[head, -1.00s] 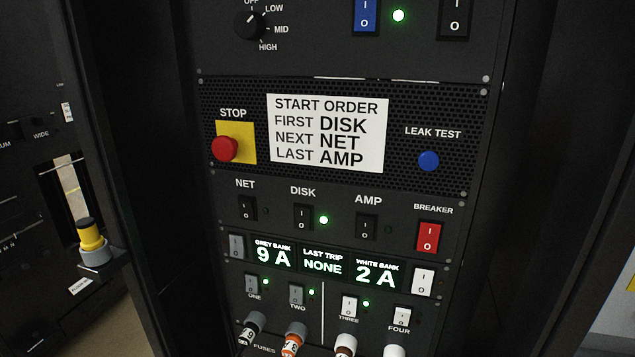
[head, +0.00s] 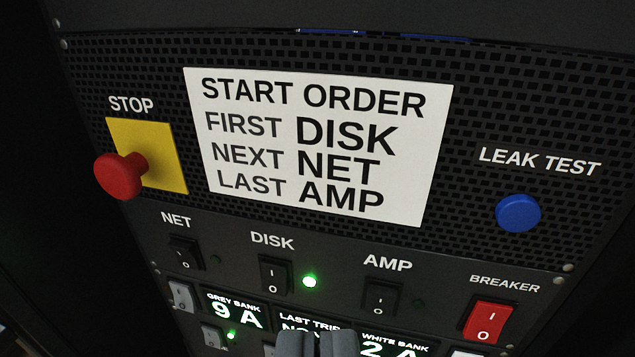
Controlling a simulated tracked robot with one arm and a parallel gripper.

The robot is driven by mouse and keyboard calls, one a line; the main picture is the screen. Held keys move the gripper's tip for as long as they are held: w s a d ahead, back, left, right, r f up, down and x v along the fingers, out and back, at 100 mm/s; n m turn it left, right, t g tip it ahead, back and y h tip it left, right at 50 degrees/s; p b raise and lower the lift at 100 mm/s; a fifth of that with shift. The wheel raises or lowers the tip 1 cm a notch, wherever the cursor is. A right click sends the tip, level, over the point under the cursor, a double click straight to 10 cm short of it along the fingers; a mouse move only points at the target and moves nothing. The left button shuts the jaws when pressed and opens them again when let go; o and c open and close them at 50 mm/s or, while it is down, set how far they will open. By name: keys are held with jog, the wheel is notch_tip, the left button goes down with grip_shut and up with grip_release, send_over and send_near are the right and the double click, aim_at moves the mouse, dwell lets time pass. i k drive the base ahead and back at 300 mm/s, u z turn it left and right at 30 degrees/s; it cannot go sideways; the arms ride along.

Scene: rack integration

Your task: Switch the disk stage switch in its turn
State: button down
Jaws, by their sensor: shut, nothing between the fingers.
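The DISK switch (head: 275,275) is a black rocker in the middle row of the panel, marked I and O. The green lamp (head: 309,281) to its right is lit. The NET switch (head: 184,253) is to its left and the AMP switch (head: 382,299) to its right; their small lamps are dark. A white card (head: 318,145) reads START ORDER, FIRST DISK, NEXT NET, LAST AMP. My gripper (head: 316,338) is at the bottom edge of the view, shut and empty. It shows below the DISK switch and covers part of the LAST TRIP display.
A red STOP button (head: 120,176) sticks out from a yellow plate at the left. A blue LEAK TEST button (head: 518,213) is at the right. The red BREAKER switch (head: 490,321) is right of AMP. Bank displays (head: 234,311) sit below the switch row.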

aim_at(275, 279)
jog(key=u, duration=0.05)
jog(key=k, duration=1.15)
jog(key=u, duration=0.4)
jog(key=i, duration=0.45)
jog(key=z, duration=0.35)
